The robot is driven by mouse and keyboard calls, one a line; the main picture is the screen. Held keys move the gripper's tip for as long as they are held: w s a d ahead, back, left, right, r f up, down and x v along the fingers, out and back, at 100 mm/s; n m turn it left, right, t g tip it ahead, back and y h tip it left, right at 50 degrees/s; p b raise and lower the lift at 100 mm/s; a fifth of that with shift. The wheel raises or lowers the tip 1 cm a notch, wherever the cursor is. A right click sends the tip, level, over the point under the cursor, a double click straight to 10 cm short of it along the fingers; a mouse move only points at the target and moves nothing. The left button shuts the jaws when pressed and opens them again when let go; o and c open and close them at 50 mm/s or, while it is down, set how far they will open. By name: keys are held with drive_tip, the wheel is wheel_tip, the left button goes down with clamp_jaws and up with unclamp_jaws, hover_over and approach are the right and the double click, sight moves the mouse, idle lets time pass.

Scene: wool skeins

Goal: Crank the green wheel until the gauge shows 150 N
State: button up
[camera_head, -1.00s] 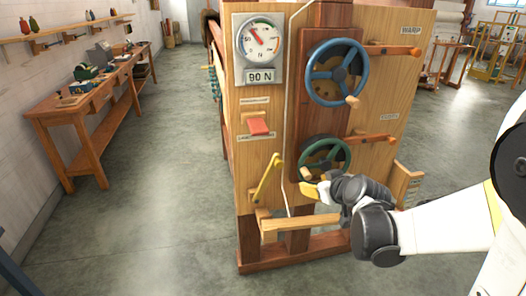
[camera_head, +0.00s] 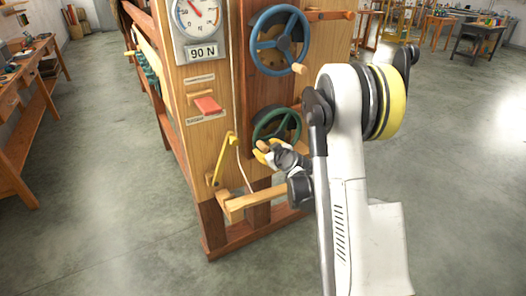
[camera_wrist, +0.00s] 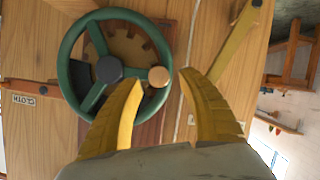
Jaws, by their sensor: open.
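The green wheel (camera_head: 276,124) is on the front of the wooden machine, below a blue wheel. In the wrist view the green wheel (camera_wrist: 72,87) has a dark hub and a round wooden crank knob (camera_wrist: 159,77) on its right side. My gripper (camera_wrist: 160,82) is open, its yellow fingers on either side of the knob, with gaps showing; I cannot tell how deep the knob sits between them. In the head view my gripper (camera_head: 261,153) is at the wheel's lower left. The gauge (camera_head: 196,12) is partly cut off at the top; its plate (camera_head: 203,53) reads 90 N.
The blue wheel (camera_head: 279,41) with its own wooden knob is above. A red block (camera_head: 207,104) and a yellow lever (camera_head: 223,160) are left of the green wheel. A wooden beam (camera_head: 262,197) sticks out below my gripper.

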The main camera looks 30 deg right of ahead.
drive_tip(key=shift+x, duration=1.15)
clamp_jaws()
drive_tip(key=shift+w+r, duration=0.15)
